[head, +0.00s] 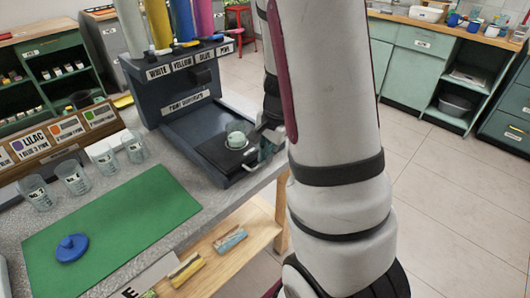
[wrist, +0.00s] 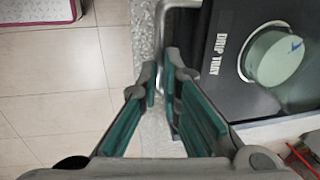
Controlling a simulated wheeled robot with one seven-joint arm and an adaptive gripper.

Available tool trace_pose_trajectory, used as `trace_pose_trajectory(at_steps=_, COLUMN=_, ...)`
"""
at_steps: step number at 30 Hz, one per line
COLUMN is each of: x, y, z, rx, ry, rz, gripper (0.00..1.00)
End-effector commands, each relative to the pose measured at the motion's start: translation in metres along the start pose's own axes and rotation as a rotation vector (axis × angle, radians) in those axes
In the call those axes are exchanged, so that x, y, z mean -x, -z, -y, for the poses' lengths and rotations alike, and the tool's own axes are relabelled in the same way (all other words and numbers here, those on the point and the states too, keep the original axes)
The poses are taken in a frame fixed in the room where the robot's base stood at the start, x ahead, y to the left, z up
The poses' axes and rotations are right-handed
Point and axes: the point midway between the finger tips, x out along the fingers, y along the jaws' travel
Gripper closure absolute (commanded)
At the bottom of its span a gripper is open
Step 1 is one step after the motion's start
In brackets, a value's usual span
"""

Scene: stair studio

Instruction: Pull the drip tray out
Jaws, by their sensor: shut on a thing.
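The drip tray (head: 190,139) is a dark, shallow tray at the base of the dark paint dispenser (head: 180,84). Its labelled "DRIP TRAY" front part also shows at the right of the wrist view (wrist: 226,88). A pale green cup (head: 236,136) stands on the tray near its front; in the wrist view (wrist: 275,57) I see it from above. A grey metal bar handle (wrist: 159,22) runs along the tray's front edge. My gripper (wrist: 162,95) is shut on this handle, its green-padded fingers on either side. In the head view my gripper (head: 268,143) is partly hidden behind my arm.
Several clear cups (head: 73,179) stand left of the dispenser. A green mat (head: 110,232) with a blue lid-like disc (head: 72,247) lies on the grey counter. A wooden shelf (head: 215,255) with paint tubes sits below the counter edge. The floor (head: 440,170) to the right is clear.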

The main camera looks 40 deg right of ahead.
Motion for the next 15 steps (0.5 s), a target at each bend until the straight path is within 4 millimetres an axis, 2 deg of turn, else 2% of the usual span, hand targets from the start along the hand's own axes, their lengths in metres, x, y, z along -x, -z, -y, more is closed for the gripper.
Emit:
trace_pose_trajectory(at_steps=12, x=-0.0016, y=0.0023, z=-0.0017, rx=-0.002, ry=-0.003, rz=-0.005, gripper=1.00)
trace_pose_trajectory(at_steps=15, x=-0.0016, y=0.0023, z=-0.0016, rx=-0.002, ry=-0.003, rz=-0.005, gripper=0.74)
